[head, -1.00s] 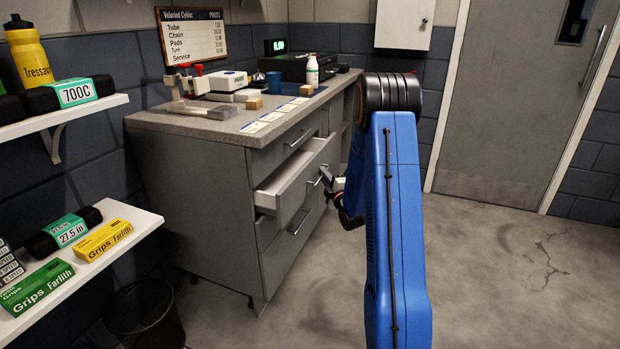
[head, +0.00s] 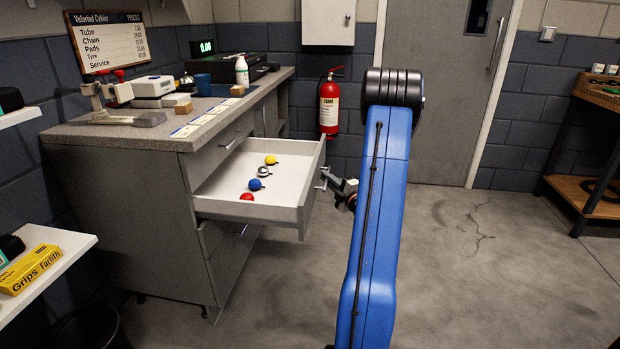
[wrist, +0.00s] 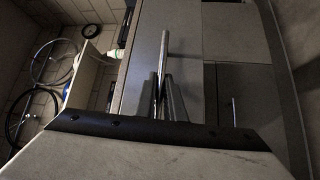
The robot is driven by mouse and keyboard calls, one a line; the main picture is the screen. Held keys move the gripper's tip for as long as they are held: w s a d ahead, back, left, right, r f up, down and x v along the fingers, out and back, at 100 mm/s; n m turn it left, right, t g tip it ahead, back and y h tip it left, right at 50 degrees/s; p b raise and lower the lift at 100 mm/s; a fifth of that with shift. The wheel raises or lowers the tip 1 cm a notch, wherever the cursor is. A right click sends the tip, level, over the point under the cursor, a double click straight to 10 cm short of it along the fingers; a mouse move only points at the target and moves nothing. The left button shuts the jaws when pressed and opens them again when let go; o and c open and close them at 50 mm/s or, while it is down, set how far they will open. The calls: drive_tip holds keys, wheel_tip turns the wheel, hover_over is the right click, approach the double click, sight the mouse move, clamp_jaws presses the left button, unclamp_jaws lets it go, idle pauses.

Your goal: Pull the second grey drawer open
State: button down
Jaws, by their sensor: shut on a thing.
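The second grey drawer (head: 307,205) of the bench cabinet stands well out from the cabinet face, its white inside showing. Several small bell-like items lie in it, among them a yellow one (head: 271,160), a blue one (head: 255,184) and a red one (head: 246,196). My gripper (head: 327,183) is at the drawer's front, shut on its bar handle (wrist: 164,50). In the wrist view the handle runs between my two fingers (wrist: 161,98). My blue arm stands to the right of the drawer in the head view; the fingertips are small there.
The top drawer (head: 222,147) above is shut. The grey worktop (head: 155,133) carries a scale, a bottle (head: 242,71) and small blocks. A fire extinguisher (head: 330,104) hangs on the back wall. The concrete floor (head: 450,240) on the right is clear.

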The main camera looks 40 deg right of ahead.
drive_tip(key=shift+s+d+f, duration=0.1)
drive_tip(key=shift+s+d, duration=0.55)
drive_tip(key=shift+s, duration=0.2)
drive_tip(key=shift+s+d, duration=0.6)
drive_tip(key=shift+s, duration=0.25)
drive_tip(key=c, duration=1.8)
unclamp_jaws()
drive_tip(key=shift+c, duration=0.2)
drive_tip(key=s+a+f, duration=0.2)
drive_tip(key=s, duration=1.5)
drive_tip(key=shift+f, duration=0.2)
drive_tip(key=shift+a, duration=0.1)
drive_tip(key=shift+s, duration=0.1)
